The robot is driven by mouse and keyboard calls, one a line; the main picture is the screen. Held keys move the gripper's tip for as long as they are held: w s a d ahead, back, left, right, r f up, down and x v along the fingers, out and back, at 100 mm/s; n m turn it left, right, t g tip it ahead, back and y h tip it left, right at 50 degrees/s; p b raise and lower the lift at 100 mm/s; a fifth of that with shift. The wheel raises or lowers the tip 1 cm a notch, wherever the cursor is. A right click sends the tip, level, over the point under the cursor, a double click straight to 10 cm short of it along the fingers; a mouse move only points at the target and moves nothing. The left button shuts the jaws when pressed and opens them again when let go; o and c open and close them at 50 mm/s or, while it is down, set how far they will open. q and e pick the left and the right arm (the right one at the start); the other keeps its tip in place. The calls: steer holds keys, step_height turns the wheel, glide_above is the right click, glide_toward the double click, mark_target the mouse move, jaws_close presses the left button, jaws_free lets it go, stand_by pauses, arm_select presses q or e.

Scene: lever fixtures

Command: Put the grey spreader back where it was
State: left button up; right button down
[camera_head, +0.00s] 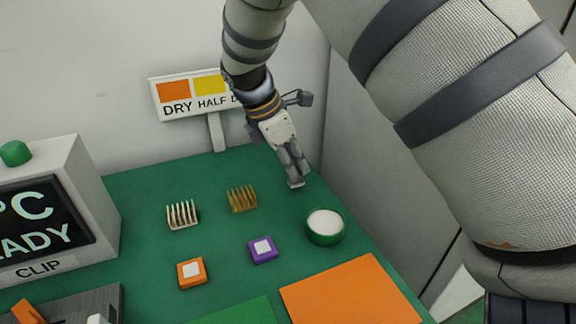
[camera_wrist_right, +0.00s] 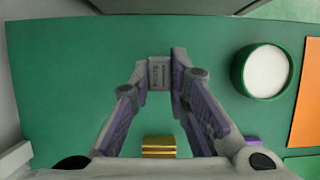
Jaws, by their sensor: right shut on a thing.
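My right gripper (camera_head: 288,157) reaches down over the back right of the green table. It is shut on the grey spreader (camera_head: 296,183), a small grey piece at the fingertips. In the right wrist view the spreader (camera_wrist_right: 159,73) sits between the two fingertips (camera_wrist_right: 159,82). Its lower end is close to the green surface; I cannot tell whether it touches. A round green pot (camera_head: 325,226) with white contents stands just in front and to the right of it. My left gripper is not in view.
A gold finned block (camera_head: 242,199) and a pale finned block (camera_head: 181,215) lie left of the gripper. Purple (camera_head: 263,250) and orange (camera_head: 192,273) square pieces sit nearer. An orange mat (camera_head: 350,295) lies front right. A sign (camera_head: 190,95) stands behind, a display box (camera_head: 45,215) left.

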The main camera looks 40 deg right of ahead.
steer(key=shift+f, duration=0.6)
steer(key=shift+r, duration=0.1)
steer(key=c, duration=1.5)
jaws_free()
steer(key=shift+c, duration=0.2)
steer(key=v, duration=1.2)
